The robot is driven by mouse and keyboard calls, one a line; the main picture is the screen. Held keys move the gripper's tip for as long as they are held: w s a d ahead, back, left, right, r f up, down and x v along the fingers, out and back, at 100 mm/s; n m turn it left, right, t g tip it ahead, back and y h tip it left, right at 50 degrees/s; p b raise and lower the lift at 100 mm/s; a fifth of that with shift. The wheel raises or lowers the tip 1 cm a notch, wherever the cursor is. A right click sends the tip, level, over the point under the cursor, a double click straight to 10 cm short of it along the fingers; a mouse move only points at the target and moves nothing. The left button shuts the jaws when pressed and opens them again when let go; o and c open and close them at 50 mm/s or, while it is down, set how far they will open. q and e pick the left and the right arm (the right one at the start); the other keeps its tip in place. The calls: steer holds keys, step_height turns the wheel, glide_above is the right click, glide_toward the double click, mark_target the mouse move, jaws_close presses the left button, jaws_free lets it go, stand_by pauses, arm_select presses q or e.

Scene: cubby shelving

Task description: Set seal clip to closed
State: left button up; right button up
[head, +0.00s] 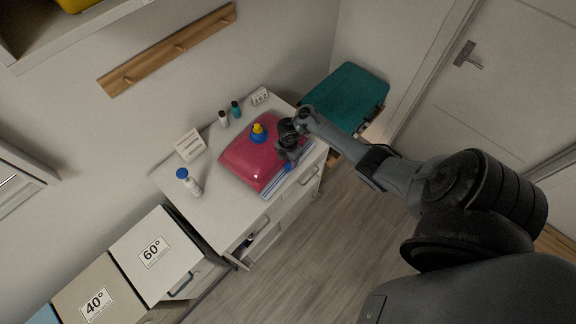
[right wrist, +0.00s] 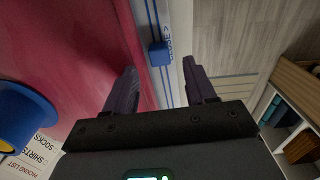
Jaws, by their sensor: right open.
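A puffy red bag (head: 248,160) lies on top of the white cabinet in the head view and fills the left of the right wrist view (right wrist: 60,60). A pale seal strip (head: 274,184) with blue lines runs along its front edge. The strip carries a small blue seal clip (head: 288,167), also in the right wrist view (right wrist: 159,53), beside printed text reading "CLOSE" with an arrow. My right gripper (head: 291,156) is open over the strip, its fingers (right wrist: 161,75) on either side of the strip near the clip. Contact cannot be told. My left gripper is not in view.
A blue valve with a yellow top (head: 258,133) sits on the bag. A white bottle with a blue cap (head: 189,182), a card (head: 190,145), small bottles (head: 236,109) and a clock (head: 260,96) stand around it. A teal case (head: 345,95) is at right.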

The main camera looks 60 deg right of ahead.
mark_target(288, 165)
steer(key=shift+f+b, duration=0.45)
steer(key=shift+f, duration=1.7)
steer(key=shift+c, duration=0.4)
jaws_close()
steer(key=shift+d, duration=0.1)
